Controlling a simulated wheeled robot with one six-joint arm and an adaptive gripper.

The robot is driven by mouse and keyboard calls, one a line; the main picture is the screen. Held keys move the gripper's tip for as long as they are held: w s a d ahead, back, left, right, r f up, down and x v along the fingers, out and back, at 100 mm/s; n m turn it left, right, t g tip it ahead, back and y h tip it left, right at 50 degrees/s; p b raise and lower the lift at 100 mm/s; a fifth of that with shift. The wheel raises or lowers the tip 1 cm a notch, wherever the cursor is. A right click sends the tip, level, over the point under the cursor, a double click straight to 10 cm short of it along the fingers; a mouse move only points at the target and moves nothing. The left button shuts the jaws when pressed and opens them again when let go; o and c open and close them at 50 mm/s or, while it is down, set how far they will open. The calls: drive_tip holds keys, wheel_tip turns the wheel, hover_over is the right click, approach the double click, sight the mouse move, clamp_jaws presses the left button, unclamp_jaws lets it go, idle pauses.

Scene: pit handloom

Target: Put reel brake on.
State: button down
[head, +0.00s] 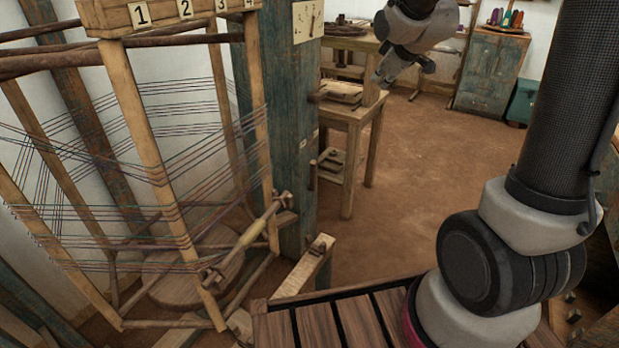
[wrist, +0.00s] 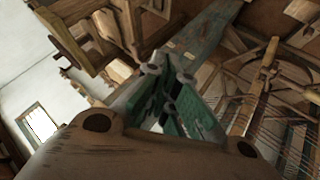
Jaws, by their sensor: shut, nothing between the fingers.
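The reel (head: 160,180) is a tall wooden frame wound with coloured threads, at the left of the head view. A wooden bar with a pale yellow grip (head: 250,233) lies slanted across its lower right side. It may be the reel brake, but I cannot tell for certain or see how it is set. My gripper (head: 403,72) is shut and empty, up in the air to the right of the teal post and well apart from the bar. In the wrist view my gripper (wrist: 166,88) shows at the middle, and threaded framework (wrist: 275,115) shows at the right.
A teal post (head: 287,110) stands beside the reel. A wooden table (head: 350,112) with a lower shelf stands behind it. A slatted wooden bench (head: 335,322) is in front. A teal cabinet (head: 490,75) stands at the back. The brown floor (head: 440,165) between is open.

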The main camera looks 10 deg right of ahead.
sight(313, 177)
drive_tip(key=w+a+f+n+t+y, duration=0.2)
drive_tip(key=w+a+f+n, duration=0.25)
drive_tip(key=w+f, duration=0.6)
drive_tip(key=w+a+f+n+t+y, duration=0.1)
drive_tip(key=w+a+f+n+t, duration=0.3)
drive_tip(key=w+f, duration=0.65)
drive_tip(key=s+a+f+n+t+y, duration=0.1)
drive_tip(key=s+f+n, duration=0.3)
drive_tip(key=f, duration=0.8)
drive_tip(key=s+a+f+n+t+y, duration=0.1)
drive_tip(key=s+f, duration=0.5)
drive_tip(key=f, duration=0.6)
drive_tip(key=a+n+y, duration=0.1)
drive_tip(key=n+y, duration=0.1)
drive_tip(key=n, duration=0.1)
drive_tip(key=shift+s+f+y, duration=0.25)
drive_tip(key=shift+f+y, duration=0.05)
drive_tip(key=shift+f, duration=0.05)
drive_tip(key=shift+a, duration=0.1)
drive_tip(key=x, duration=1)
